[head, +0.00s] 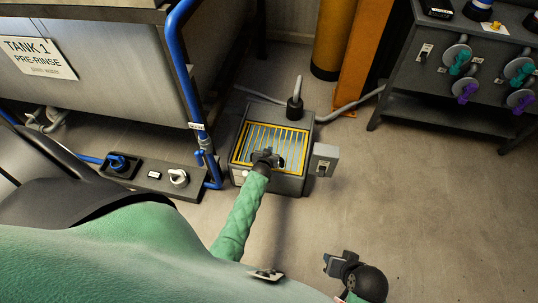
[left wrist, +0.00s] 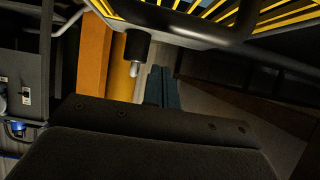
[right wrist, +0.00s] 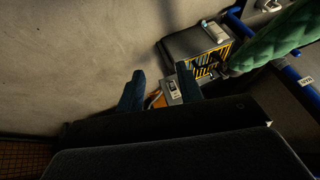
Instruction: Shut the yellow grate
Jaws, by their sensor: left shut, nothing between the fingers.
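The yellow grate (head: 272,126), a yellow frame with pale bars, covers the top of a dark grey floor box (head: 289,185). I cannot tell whether it lies fully flat. My left gripper (head: 265,153) is over the grate's near part and hides some of it. In the left wrist view its fingers (left wrist: 162,88) are together and hold nothing. Yellow bars of the grate (left wrist: 262,14) and a dark curved bar (left wrist: 205,27) cross the top there. My right gripper (head: 332,264) is low and away from the box, with its fingers (right wrist: 160,92) apart and empty. The grate also shows in the right wrist view (right wrist: 211,57).
A switch box (head: 324,160) sits at the grate box's right side. Tank 1 (head: 90,65) and a blue pipe (head: 182,75) stand on the left. A valve panel (head: 157,177) lies beside the box. A dark bench (head: 440,105) is at right. The floor (head: 430,210) in front is clear.

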